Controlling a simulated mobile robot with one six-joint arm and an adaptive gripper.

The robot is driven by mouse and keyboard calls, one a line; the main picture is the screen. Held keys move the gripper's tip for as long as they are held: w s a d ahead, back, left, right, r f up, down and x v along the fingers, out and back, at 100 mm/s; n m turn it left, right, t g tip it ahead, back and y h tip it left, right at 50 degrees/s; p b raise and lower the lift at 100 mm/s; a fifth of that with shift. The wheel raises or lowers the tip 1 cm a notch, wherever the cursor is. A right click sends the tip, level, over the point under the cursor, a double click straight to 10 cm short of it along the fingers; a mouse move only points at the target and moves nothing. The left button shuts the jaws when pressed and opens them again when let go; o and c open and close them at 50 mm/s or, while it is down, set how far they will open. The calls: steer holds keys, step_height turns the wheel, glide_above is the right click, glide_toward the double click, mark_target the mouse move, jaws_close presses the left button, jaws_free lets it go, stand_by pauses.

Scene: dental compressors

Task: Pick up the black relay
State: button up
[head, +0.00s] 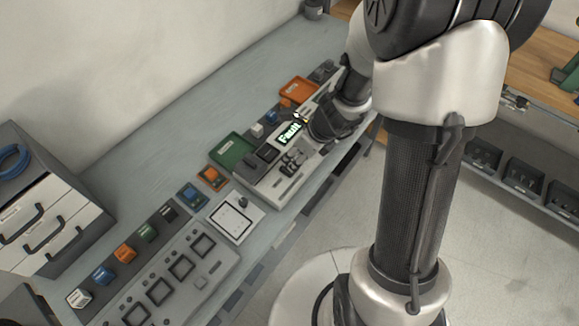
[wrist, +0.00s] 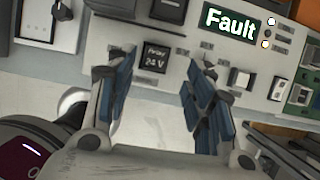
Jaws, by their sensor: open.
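The black relay (wrist: 157,57), a small dark block with white lettering that seems to read "Relay 24 V", sits on the light grey panel in the wrist view. My gripper (wrist: 160,98) is open, with one blue-padded finger to the left of the relay and one to the right. The relay lies between the fingers' lines, near the tips, with gaps on both sides; I cannot tell contact. In the head view my gripper (head: 325,126) is over the far end of the grey panel. I cannot make out the relay there; my gripper seems to hide it.
A lit "Fault" display (wrist: 229,23) is right of the relay, with a dark square part (wrist: 241,79) below it. The bench holds a green tray (head: 231,151), an orange tray (head: 298,91), several coloured blocks and a drawer cabinet (head: 48,222).

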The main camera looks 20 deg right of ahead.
mark_target(290, 162)
steer(key=b+x, duration=0.1)
steer(key=x, duration=0.1)
steer(key=b+x, duration=0.2)
steer(key=shift+s+a+f, duration=0.1)
steer(key=shift+a+f, duration=0.2)
steer(key=shift+f, duration=0.1)
steer(key=shift+r, duration=0.1)
steer(key=shift+c, duration=0.3)
jaws_close()
steer(key=shift+r, duration=0.1)
